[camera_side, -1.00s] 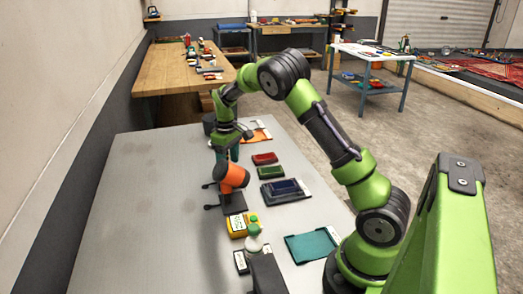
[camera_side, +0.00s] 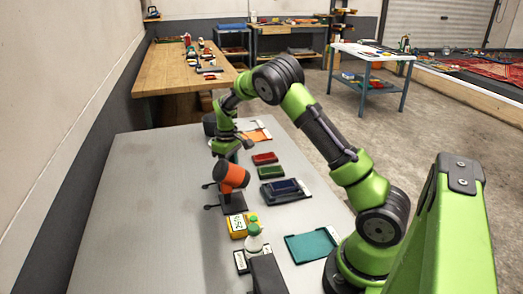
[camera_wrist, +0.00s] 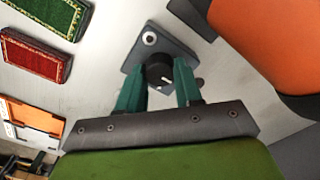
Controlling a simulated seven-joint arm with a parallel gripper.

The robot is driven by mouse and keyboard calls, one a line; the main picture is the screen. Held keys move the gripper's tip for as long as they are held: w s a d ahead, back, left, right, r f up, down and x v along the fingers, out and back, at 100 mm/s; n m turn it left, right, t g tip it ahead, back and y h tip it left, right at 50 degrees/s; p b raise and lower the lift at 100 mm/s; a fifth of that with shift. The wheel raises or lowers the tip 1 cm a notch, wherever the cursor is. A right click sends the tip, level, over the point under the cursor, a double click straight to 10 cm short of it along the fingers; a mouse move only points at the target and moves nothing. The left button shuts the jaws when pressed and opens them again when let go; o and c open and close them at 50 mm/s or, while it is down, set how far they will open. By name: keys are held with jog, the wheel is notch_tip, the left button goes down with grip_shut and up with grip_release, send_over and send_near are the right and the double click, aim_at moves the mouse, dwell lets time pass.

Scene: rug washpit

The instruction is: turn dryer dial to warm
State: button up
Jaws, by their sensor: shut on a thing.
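The dryer is an orange cylinder (camera_side: 231,177) on a dark stand on the grey table; its orange body also fills the right edge of the wrist view (camera_wrist: 270,45). The dial (camera_wrist: 159,72) is a round black knob with a short white mark, set on a dark grey plate (camera_wrist: 178,44) with a white round button. The mark points toward the lower right in the wrist view. My gripper (camera_wrist: 160,80) has its teal fingers on both sides of the dial, shut on it. In the side view my gripper (camera_side: 232,156) is behind the dryer, and the dial is hidden.
Red (camera_side: 264,158) and green (camera_side: 270,172) rug samples lie right of the dryer, with a dark blue one (camera_side: 285,188) nearer. The table's left side is clear.

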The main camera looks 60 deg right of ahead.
jog(key=shift+m, duration=0.3)
jog(key=m, duration=0.9)
jog(key=shift+m, duration=0.4)
jog(key=m, duration=0.5)
jog(key=shift+m, duration=2.3)
jog(key=o, duration=1)
jog(key=shift+o, duration=0.2)
jog(key=shift+r, duration=0.1)
